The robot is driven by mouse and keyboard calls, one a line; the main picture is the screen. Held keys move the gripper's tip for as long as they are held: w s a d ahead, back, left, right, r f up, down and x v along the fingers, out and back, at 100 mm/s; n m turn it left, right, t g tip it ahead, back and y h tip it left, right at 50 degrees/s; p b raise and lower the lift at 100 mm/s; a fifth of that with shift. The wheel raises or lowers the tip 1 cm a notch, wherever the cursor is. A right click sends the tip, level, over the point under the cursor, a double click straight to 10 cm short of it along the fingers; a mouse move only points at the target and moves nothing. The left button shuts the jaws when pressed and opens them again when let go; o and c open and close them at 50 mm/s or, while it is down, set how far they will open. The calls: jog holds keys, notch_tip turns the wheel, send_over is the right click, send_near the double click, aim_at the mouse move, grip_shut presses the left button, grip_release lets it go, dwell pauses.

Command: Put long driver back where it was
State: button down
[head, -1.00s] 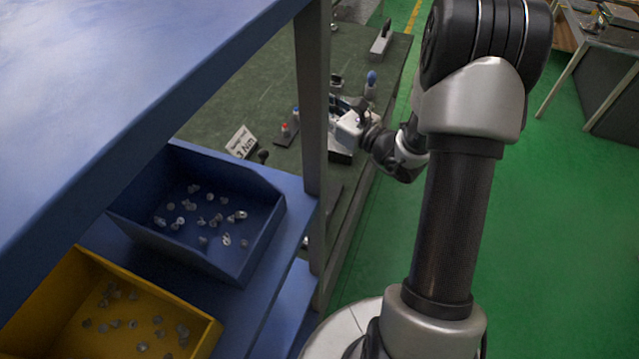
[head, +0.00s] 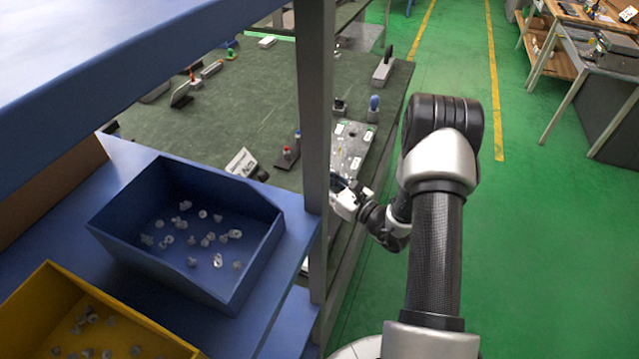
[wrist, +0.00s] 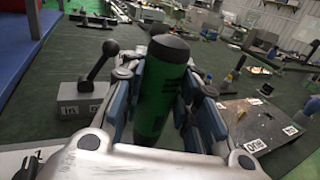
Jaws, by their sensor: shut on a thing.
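The long driver (wrist: 160,88), with a green body and a black cap, stands nearly upright, slightly tilted, between my gripper's fingers in the wrist view. My gripper (wrist: 158,98) is shut on it. The driver's lower end is hidden by the gripper body. In the head view my gripper (head: 345,203) is at the bench's right edge, beside the shelf post, which partly hides it. The driver cannot be made out there. A grey block with a black lever (wrist: 88,98) stands left of the gripper in the wrist view. The driver's former place cannot be told.
A labelled metal plate (head: 349,148) lies on the green bench (head: 255,95) just beyond my gripper. Small red- and blue-topped items (head: 289,153) stand near a white sign (head: 241,162). The shelf post (head: 317,130) and blue bin (head: 190,225) are at left.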

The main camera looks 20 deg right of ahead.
jog(key=shift+f, duration=0.6)
jog(key=shift+f, duration=0.15)
jog(key=c, duration=1.7)
grip_release()
jog(key=shift+f, duration=0.15)
jog(key=o, duration=0.5)
jog(key=shift+c, duration=0.2)
